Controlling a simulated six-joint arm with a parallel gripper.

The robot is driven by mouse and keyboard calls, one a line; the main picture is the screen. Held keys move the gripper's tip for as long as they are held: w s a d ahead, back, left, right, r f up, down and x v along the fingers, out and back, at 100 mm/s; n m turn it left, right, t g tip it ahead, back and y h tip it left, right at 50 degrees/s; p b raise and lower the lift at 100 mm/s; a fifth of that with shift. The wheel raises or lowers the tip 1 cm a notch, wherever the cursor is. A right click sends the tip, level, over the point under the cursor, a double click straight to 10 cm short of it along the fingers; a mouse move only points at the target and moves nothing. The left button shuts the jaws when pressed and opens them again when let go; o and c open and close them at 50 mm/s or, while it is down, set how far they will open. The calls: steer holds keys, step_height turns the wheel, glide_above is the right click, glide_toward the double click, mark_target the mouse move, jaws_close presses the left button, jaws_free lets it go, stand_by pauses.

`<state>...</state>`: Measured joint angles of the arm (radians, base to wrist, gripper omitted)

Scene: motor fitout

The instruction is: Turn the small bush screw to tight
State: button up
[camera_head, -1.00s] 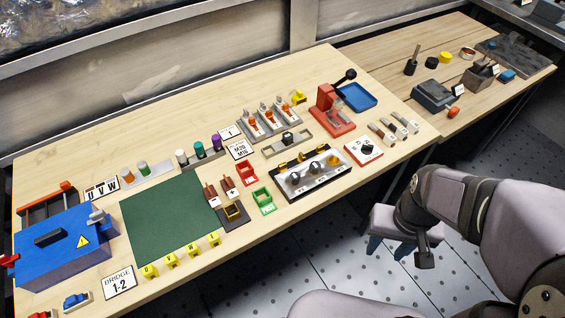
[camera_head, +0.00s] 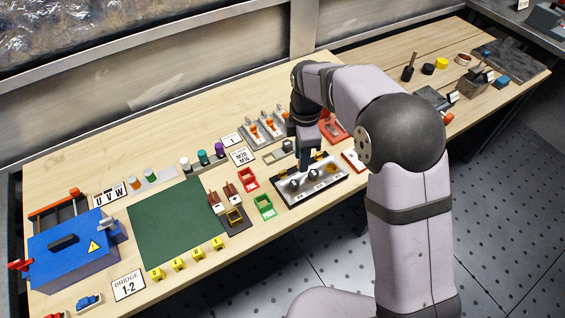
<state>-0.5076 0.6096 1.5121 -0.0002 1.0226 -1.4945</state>
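A black-framed metal tray (camera_head: 297,193) lies near the table's front edge, with dark round fittings on its plate. One round fitting (camera_head: 294,185) shows at its left part. I cannot tell which piece is the small bush screw; labels there are too small to read. My gripper (camera_head: 304,168) points down over the tray's back middle, close to the fittings. Its fingertips are small and partly hidden, so contact and finger opening cannot be told. My arm hides part of the tray's surroundings.
A red press (camera_head: 333,127) and a red-framed box (camera_head: 352,160) stand close to my arm. A green frame (camera_head: 264,206) and red frame (camera_head: 248,179) lie left of the tray. A green mat (camera_head: 175,225) and blue case (camera_head: 72,250) are further left.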

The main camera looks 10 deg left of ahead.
mark_target(282, 171)
steer(key=a+n, duration=0.2)
steer(key=a, duration=0.1)
steer(key=a+n, duration=0.2)
steer(key=shift+w+a+f, duration=0.2)
steer(key=shift+w+a, duration=0.05)
steer(key=shift+w, duration=0.05)
steer(key=shift+f+p, duration=1.5)
steer(key=shift+f, duration=2.2)
jaws_close()
